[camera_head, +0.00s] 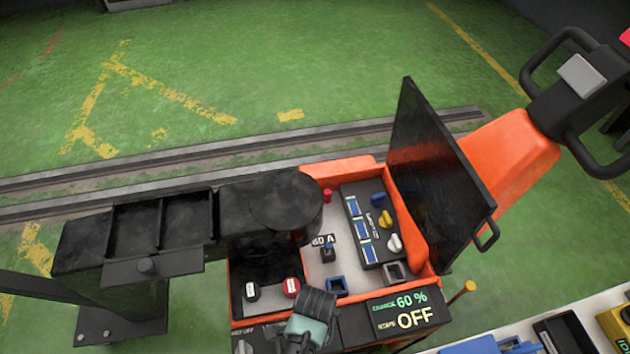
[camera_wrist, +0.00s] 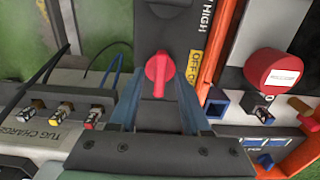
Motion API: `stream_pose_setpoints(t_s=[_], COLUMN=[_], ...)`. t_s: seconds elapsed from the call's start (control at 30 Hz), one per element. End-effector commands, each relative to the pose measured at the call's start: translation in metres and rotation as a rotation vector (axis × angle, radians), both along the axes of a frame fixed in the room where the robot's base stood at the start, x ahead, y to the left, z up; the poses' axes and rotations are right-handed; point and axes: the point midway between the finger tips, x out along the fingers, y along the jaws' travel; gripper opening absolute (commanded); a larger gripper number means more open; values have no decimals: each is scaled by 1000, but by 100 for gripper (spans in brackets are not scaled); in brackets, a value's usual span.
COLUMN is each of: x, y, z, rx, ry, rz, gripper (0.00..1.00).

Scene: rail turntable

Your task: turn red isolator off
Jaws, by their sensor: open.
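A red rotary handle (camera_wrist: 158,76) sits on a dark panel in the wrist view, with its grip lying roughly up and down in the picture. A yellow OFF label (camera_wrist: 194,68) is just right of it. My gripper (camera_wrist: 160,103) is open, with one finger on each side of the handle and a gap to it on both sides. I cannot tell how deep the fingers reach around it. In the head view my gripper (camera_head: 311,312) is at the bottom, over the front edge of the orange machine, and the handle is hidden there.
A red round cap (camera_wrist: 275,70) with a white label stands right of the handle; it also shows in the head view (camera_head: 291,287). A black raised lid (camera_head: 425,165) stands behind the panel. A display (camera_head: 402,311) reads OFF. Small charger switches (camera_wrist: 65,115) are at left.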

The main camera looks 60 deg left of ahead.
Motion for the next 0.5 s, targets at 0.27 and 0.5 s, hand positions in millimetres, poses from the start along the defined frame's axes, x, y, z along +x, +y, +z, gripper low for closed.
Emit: stream_pose_setpoints(t_s=[0.27,0.5], x=[0,0], y=[0,0], z=[-2,-2], rx=[0,0], ry=[0,0], rz=[0,0], gripper=[48,12])
